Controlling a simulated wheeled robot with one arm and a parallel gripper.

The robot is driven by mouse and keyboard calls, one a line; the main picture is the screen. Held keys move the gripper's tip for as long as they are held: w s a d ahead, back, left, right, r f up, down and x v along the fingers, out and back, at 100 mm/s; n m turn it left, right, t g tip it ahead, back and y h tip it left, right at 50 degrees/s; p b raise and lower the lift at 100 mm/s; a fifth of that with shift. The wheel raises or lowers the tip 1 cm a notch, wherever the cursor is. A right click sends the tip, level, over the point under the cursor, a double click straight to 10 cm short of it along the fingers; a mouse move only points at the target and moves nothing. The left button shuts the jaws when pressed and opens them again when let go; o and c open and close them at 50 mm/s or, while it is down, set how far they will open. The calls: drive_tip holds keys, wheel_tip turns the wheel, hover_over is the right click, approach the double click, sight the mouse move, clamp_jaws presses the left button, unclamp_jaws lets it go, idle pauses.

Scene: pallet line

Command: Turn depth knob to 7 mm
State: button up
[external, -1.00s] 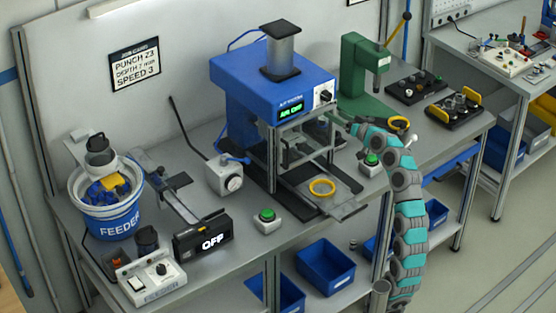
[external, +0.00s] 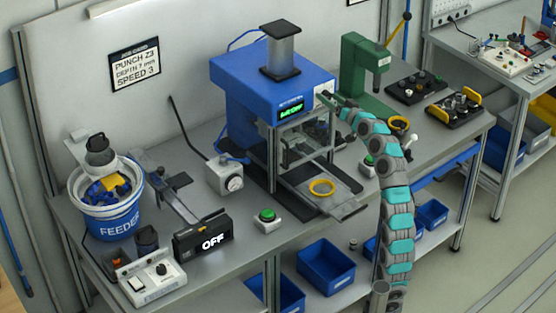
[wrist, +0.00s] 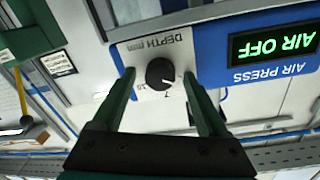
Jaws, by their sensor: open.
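The black depth knob (wrist: 160,73) sits on a white plate marked DEPTH (wrist: 155,50) on the front of the blue air press (external: 245,95). The wrist view shows the plate upside down. The knob's white pointer line points to the right and slightly down; its exact reading is too small to tell. My gripper (wrist: 158,76) is open, with one green finger on each side of the knob and a visible gap to it. In the external view my gripper (external: 325,98) is at the press's right front corner and largely hides the knob.
The press display (external: 291,109) reads AIR OFF. A green press (external: 356,75) stands close to the right of my gripper. A yellow ring (external: 322,188) lies on the slide below. The job card (external: 134,65) reads depth 7 mm.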

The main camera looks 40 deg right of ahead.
drive_tip(key=shift+c, duration=0.2)
clamp_jaws()
idle(0.4)
